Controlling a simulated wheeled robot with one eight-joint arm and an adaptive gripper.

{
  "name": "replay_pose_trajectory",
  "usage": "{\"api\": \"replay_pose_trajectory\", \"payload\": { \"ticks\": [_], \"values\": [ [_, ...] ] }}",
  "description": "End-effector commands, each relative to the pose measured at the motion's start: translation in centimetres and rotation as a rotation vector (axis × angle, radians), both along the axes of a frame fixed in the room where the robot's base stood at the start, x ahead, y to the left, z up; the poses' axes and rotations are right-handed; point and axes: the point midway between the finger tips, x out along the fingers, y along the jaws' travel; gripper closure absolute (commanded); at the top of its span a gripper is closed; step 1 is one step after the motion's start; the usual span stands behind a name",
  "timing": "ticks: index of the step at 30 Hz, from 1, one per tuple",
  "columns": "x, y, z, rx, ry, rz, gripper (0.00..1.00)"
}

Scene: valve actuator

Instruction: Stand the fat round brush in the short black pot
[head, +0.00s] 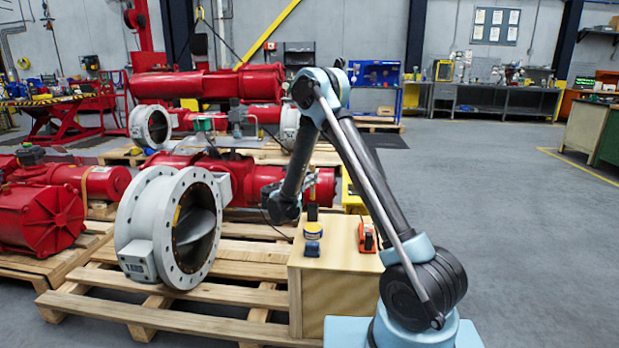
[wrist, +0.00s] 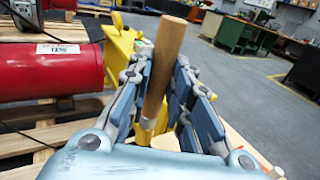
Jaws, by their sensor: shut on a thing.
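In the wrist view my gripper (wrist: 155,95) is shut on the round brown wooden handle of a brush (wrist: 165,60). The handle's end points up and slightly right, and a pale band shows low on it between the fingers. The brush's bristles cannot be made out. In the head view my dark wrist (head: 284,208) hangs to the left of the wooden box, and the fingers and brush do not show clearly. A small black object (head: 312,212) stands at the box's far left; I cannot tell whether it is the short black pot.
A large white flanged valve (head: 143,225) stands on a pallet (head: 170,316) to the left. Open floor (head: 530,220) lies to the right.

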Motion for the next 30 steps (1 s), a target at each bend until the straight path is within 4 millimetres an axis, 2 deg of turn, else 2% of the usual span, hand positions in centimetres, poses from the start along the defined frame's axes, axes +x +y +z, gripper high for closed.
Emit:
{"api": "replay_pose_trajectory", "payload": {
  "ticks": [30],
  "values": [
    [0.0, 0.0, -6.5, 0.000, 0.000, 0.000, 1.00]
  ]
}}
